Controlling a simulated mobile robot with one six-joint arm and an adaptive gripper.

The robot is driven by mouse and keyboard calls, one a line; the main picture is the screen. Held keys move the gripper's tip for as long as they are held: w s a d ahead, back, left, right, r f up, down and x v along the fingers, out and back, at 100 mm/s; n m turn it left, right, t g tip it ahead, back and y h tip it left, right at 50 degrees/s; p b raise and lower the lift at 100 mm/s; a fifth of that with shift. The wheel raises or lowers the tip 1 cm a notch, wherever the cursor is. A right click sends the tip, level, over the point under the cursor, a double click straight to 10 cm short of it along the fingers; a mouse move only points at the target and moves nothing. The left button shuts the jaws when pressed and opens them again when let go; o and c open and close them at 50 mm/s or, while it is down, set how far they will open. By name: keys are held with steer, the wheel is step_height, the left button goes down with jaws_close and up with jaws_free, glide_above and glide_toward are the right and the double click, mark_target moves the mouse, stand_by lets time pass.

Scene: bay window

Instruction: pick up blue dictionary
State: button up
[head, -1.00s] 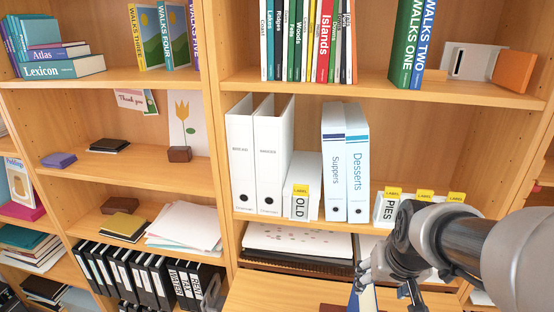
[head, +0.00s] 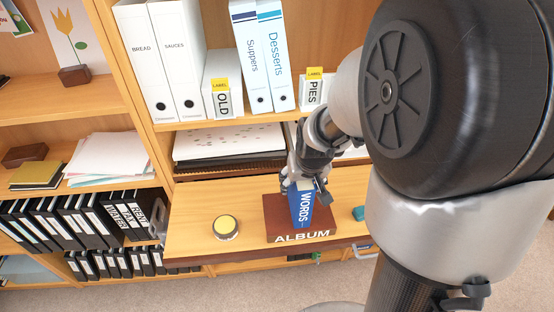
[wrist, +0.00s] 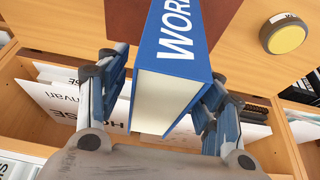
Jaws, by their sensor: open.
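The blue dictionary (head: 302,208), marked WORDS, stands upright on the brown album (head: 272,227) on the pull-out wooden surface. In the wrist view the blue dictionary (wrist: 172,62) shows its blue cover and pale page edges. My gripper (head: 302,185) is over the top of the dictionary. In the wrist view my gripper (wrist: 163,90) is open, with one finger on each side of the book. A gap shows at the left finger; whether the right finger touches the cover I cannot tell.
A round yellow-topped tin (head: 226,226) stands left of the album, and a small teal item (head: 358,213) lies to its right. The wooden surface (head: 190,225) is clear at the left. Shelves with white binders (head: 180,60) rise behind.

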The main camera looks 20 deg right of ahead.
steer(key=shift+w+d+f, duration=0.1)
steer(key=shift+w+f, duration=0.15)
steer(key=shift+f, duration=0.25)
steer(key=shift+c, duration=0.3)
jaws_close()
